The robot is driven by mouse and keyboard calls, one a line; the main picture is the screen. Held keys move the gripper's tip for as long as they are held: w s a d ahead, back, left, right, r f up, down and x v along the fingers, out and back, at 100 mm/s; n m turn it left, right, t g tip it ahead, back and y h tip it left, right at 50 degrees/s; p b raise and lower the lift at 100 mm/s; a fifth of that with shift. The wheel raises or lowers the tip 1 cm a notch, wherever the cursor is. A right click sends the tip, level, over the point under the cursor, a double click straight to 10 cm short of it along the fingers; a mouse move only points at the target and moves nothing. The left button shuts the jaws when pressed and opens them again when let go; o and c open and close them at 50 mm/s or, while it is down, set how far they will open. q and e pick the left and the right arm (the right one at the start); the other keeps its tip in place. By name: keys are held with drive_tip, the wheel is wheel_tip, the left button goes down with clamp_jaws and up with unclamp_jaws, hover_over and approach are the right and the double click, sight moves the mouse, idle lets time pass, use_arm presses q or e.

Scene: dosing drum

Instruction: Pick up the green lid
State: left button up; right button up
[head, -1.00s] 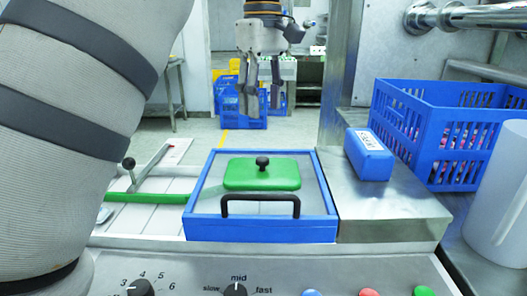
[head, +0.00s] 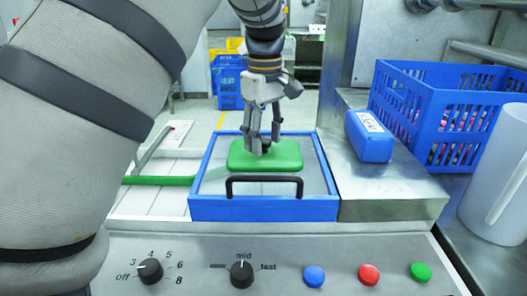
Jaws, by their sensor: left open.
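The green lid (head: 285,158) lies flat on the grey top of a blue-framed box (head: 262,208). Its black knob (head: 266,146) is partly hidden behind my gripper's fingers. My left gripper (head: 264,145) points straight down over the lid with its fingers open and on either side of the knob. I cannot tell whether the fingers touch the knob or the lid. The lid rests on the box. My right gripper is not in view.
A black handle (head: 264,180) stands up at the box's front. To the right are a blue block (head: 368,137), a blue crate (head: 440,115) and a translucent jug (head: 497,190). A control panel (head: 265,265) with knobs and buttons runs along the front.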

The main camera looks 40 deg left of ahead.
use_arm(q)
clamp_jaws()
